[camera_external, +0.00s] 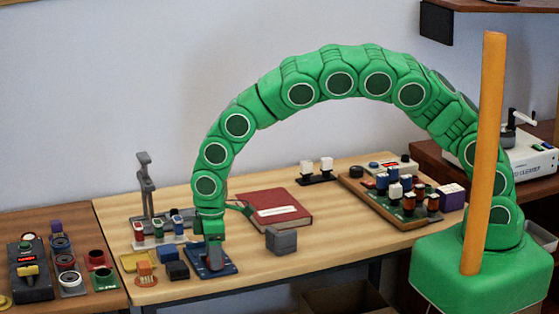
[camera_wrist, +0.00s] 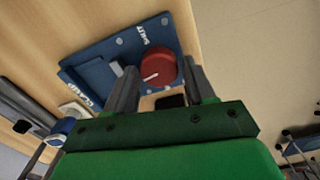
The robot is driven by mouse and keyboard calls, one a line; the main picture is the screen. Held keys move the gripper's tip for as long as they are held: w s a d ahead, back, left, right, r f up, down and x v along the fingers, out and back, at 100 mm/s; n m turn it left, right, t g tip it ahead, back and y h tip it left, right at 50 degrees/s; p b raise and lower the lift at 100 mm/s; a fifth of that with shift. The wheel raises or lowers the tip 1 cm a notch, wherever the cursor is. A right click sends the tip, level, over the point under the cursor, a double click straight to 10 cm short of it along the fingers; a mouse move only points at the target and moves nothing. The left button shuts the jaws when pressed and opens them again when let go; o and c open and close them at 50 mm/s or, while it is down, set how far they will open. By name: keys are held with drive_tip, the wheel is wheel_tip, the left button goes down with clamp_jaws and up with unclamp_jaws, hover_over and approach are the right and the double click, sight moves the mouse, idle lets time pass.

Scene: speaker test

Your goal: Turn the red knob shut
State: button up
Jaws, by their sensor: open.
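The red knob (camera_wrist: 158,66) sits on a blue plate (camera_wrist: 98,52) in the wrist view. A short white line on the knob points to the lower left. White lettering that looks like "SHUT" is at the plate's upper right edge; a label at its lower left is hard to read. My gripper (camera_wrist: 161,74) is open, with one grey finger on each side of the knob. I cannot tell whether the fingers touch it. In the external view my gripper (camera_external: 212,256) points down over the blue plate (camera_external: 229,267), and the knob is hidden there.
A grey block (camera_external: 281,241) and a red book (camera_external: 273,211) lie right of the plate. Blue and black blocks (camera_external: 177,270), an orange piece (camera_external: 146,274) and a grey stand (camera_external: 147,190) are to the left. The tabletop's front right (camera_external: 340,250) is clear.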

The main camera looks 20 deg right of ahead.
drive_tip(key=shift+f, duration=0.35)
drive_tip(key=c, duration=0.8)
drive_tip(key=m, duration=0.6)
drive_tip(key=shift+w+d+m, duration=0.1)
drive_tip(key=shift+m, duration=0.2)
drive_tip(key=m, duration=0.6)
